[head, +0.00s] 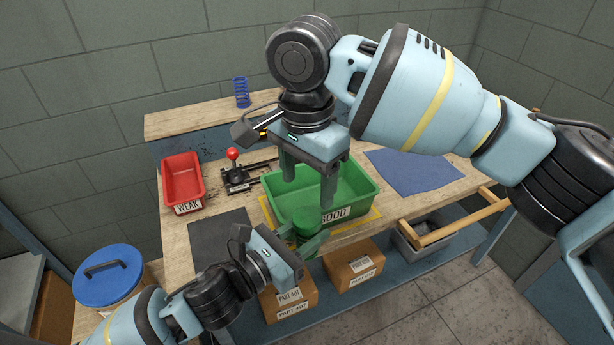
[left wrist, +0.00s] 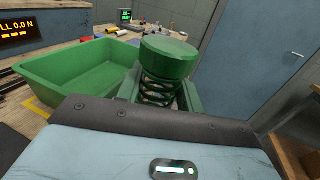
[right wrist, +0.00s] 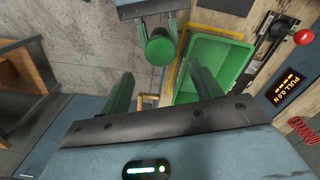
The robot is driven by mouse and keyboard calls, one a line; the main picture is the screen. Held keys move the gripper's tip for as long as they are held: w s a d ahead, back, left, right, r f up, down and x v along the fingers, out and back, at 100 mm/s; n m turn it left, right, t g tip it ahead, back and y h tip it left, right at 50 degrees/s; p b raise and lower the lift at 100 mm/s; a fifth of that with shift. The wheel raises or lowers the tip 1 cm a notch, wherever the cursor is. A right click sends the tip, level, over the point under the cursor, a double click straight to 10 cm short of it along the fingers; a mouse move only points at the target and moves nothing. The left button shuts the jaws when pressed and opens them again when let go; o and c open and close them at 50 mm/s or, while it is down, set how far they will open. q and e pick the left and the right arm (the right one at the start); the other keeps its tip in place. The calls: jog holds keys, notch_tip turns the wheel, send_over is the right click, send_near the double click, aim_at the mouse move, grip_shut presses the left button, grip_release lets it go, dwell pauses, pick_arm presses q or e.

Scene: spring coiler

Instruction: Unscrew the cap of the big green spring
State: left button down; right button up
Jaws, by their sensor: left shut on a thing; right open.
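The big green spring (left wrist: 158,92) stands upright between the fingers of my left gripper (left wrist: 160,97), which is shut on it. Its round green cap (left wrist: 168,57) sits on top of the coils. In the head view the cap (head: 306,219) is in front of the green bin, and the coils are mostly hidden by the left gripper (head: 300,240). My right gripper (head: 308,177) is open and empty above the cap, fingers pointing down. In the right wrist view the cap (right wrist: 160,48) lies beyond the open right fingers (right wrist: 162,90), not touching them.
The green GOOD bin (head: 358,181) is right behind the spring. A red WEAK bin (head: 170,163), a red-knobbed lever (head: 232,154) and a blue spring (head: 241,92) stand farther back. A blue mat (head: 415,170) lies clear at right. Cardboard boxes (head: 352,262) are below the bench.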

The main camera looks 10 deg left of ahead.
aim_at(307, 217)
jog(key=shift+f, duration=4)
jog(key=shift+c, duration=0.4)
